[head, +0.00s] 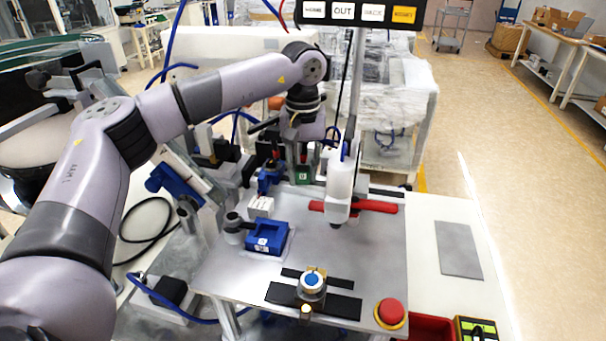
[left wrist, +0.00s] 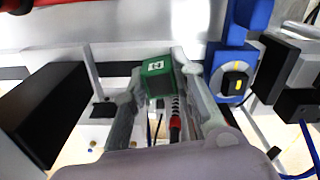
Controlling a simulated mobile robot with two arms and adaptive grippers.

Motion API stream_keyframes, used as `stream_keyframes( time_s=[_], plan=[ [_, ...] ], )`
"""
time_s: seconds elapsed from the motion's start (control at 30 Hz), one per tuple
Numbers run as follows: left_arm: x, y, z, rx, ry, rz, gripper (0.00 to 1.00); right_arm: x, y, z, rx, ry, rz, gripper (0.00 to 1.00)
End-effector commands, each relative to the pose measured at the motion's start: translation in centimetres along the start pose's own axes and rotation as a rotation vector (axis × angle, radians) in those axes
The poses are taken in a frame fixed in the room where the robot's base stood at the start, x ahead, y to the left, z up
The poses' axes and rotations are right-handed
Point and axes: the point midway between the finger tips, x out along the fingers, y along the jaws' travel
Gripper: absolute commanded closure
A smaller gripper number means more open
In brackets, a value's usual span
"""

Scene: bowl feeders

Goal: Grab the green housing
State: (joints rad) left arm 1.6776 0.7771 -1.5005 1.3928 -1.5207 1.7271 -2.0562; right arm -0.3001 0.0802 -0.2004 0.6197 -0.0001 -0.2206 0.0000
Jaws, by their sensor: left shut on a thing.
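The green housing (head: 304,174) shows at the back of the workstation plate in the head view, below my left wrist. In the left wrist view the green housing (left wrist: 158,74), with a white mark on its top, sits between the two grey fingers of my left gripper (left wrist: 160,84). The fingers are shut on it from both sides. In the head view my left gripper (head: 303,153) is small and partly hidden by the arm above it. I cannot tell whether the housing touches what is under it. My right gripper is in neither view.
A blue fixture (head: 268,239) and a white block (head: 261,207) stand on the plate. A white press head (head: 341,185) and a red bar (head: 378,206) are close on the right. In the left wrist view, a black block (left wrist: 52,112) and a blue part (left wrist: 228,72) flank the gripper.

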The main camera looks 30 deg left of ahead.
Motion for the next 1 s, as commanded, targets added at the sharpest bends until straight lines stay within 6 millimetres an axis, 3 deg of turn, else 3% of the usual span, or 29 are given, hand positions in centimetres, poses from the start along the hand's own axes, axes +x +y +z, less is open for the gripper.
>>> stream_keyframes(
  time_s=[0.37,0.53,0.77,1.0],
  plan=[
    [-0.3,0.0,0.0,0.000,0.001,0.001,0.97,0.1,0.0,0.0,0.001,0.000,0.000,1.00],
    [-1.6,0.1,-0.1,0.000,0.003,0.002,0.97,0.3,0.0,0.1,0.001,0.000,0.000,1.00],
    [-6.1,0.1,0.0,0.001,0.004,0.004,0.97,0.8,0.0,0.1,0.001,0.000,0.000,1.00],
    [-12.5,0.1,0.0,0.000,0.003,0.004,0.97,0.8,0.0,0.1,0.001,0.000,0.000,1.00]
  ],
)
